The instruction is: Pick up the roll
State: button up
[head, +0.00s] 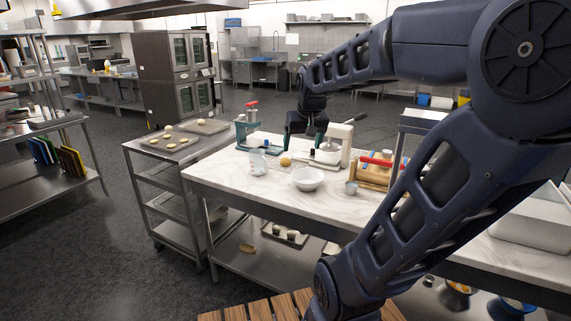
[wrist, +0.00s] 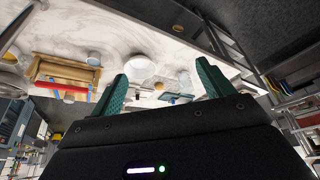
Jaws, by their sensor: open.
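A small round golden-brown roll (head: 286,161) sits on the white marble worktop (head: 226,174). It is behind and left of a white bowl (head: 307,179) and right of a clear jug (head: 257,162). My gripper (head: 305,145) hangs above the worktop, its teal fingers apart, a little above and right of the roll in the head view. Nothing is between the fingers. In the wrist view my gripper (wrist: 164,72) is also spread open. A small orange-brown round thing, likely the roll (wrist: 159,86), shows beyond the gap, near the bowl (wrist: 140,68).
A stand mixer (head: 345,145) stands close right of my gripper. A teal press-like device (head: 246,126) stands to the left. A wooden box with a red rolling pin (head: 376,163) and a metal cup (head: 351,187) are further right. A steel trolley with trays (head: 170,141) adjoins the worktop's left end.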

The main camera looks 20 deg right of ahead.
jog(key=w+d, duration=0.2)
jog(key=w, duration=1.2)
jog(key=m+h, duration=0.1)
jog(key=m, duration=0.2)
send_over(285, 159)
jog(key=s, duration=0.4)
notch_tip(285, 159, down, 22)
jog(key=f, duration=0.1)
jog(key=x, duration=0.5)
jog(key=shift+a+f, duration=0.15)
jog(key=shift+a, duration=0.05)
jog(key=shift+w+x, duration=0.15)
jog(key=shift+x, duration=1.2)
jog(key=shift+w+x, duration=0.15)
jog(key=shift+x, duration=1.15)
jog(key=c, duration=1.1)
jog(key=shift+r, duration=0.25)
